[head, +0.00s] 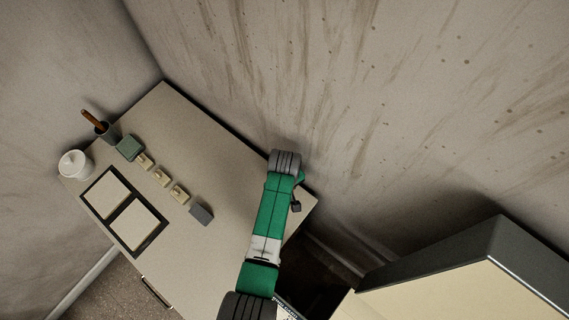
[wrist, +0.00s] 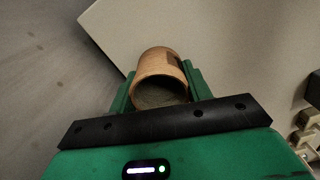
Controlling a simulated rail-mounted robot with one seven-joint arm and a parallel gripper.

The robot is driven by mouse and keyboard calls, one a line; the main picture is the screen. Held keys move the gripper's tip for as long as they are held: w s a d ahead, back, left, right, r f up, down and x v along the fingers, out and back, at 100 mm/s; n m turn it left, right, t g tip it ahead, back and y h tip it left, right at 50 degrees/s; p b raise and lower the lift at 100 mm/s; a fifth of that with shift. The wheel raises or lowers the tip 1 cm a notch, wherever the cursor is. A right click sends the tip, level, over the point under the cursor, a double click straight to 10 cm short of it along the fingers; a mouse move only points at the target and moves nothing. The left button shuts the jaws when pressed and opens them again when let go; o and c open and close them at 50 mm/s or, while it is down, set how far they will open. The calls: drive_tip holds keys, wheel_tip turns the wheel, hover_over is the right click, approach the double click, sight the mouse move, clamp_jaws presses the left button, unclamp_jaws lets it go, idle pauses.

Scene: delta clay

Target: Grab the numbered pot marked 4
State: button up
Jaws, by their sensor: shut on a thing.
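A tan-orange round pot (wrist: 158,62) sits between the two green fingers of my gripper (wrist: 160,85) in the wrist view. My gripper is shut on it, with a finger on each side. The pot's open mouth faces the camera and its inside looks grey. A darker patch shows on its side, but I cannot read a number there. In the head view my green and grey arm reaches over the table's right end. The fingers and the pot cannot be made out there.
Walls stand behind. A dark-edged cabinet (head: 480,255) is at right.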

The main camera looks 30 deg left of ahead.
drive_tip(key=shift+r, duration=0.1)
drive_tip(key=r, duration=0.2)
drive_tip(key=r+p, duration=0.1)
drive_tip(key=shift+s+d+r, duration=0.1)
drive_tip(key=shift+d+r, duration=0.15)
drive_tip(key=shift+r, duration=0.05)
drive_tip(key=s+d+r+p, duration=0.1)
drive_tip(key=s+d, duration=0.6)
drive_tip(key=d, duration=0.6)
drive_tip(key=shift+s+d, duration=0.2)
drive_tip(key=shift+s, duration=0.2)
